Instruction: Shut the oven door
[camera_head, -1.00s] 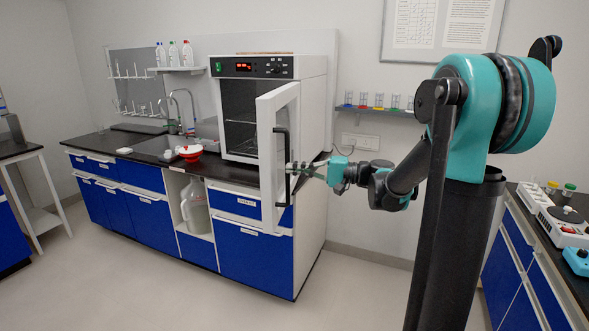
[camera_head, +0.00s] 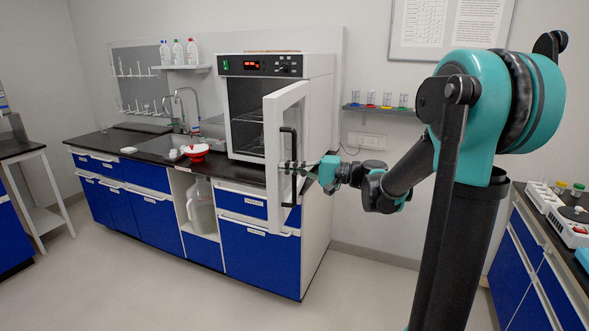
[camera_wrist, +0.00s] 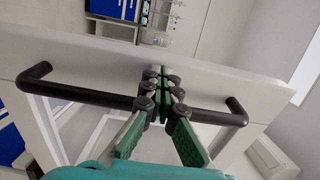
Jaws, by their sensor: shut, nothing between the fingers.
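The oven (camera_head: 277,65) is a white cabinet with a dark control panel, standing on the black counter. Its white-framed glass door (camera_head: 271,190) stands open, swung out toward the front. A black bar handle (camera_head: 294,150) runs upright on the door; it also shows in the wrist view (camera_wrist: 90,95). My gripper (camera_head: 283,167) is at the door beside the handle's middle. In the wrist view my gripper (camera_wrist: 165,75) has its fingers together, crossing the handle bar with the tips at the white door frame. Nothing shows between them; I cannot tell whether the tips touch the door.
A red and white bowl (camera_head: 196,151) sits on the counter left of the oven. A wall shelf (camera_head: 380,108) with several coloured beakers is behind my arm. Another bench (camera_head: 535,265) with equipment stands at the right. The floor before the blue cabinets is clear.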

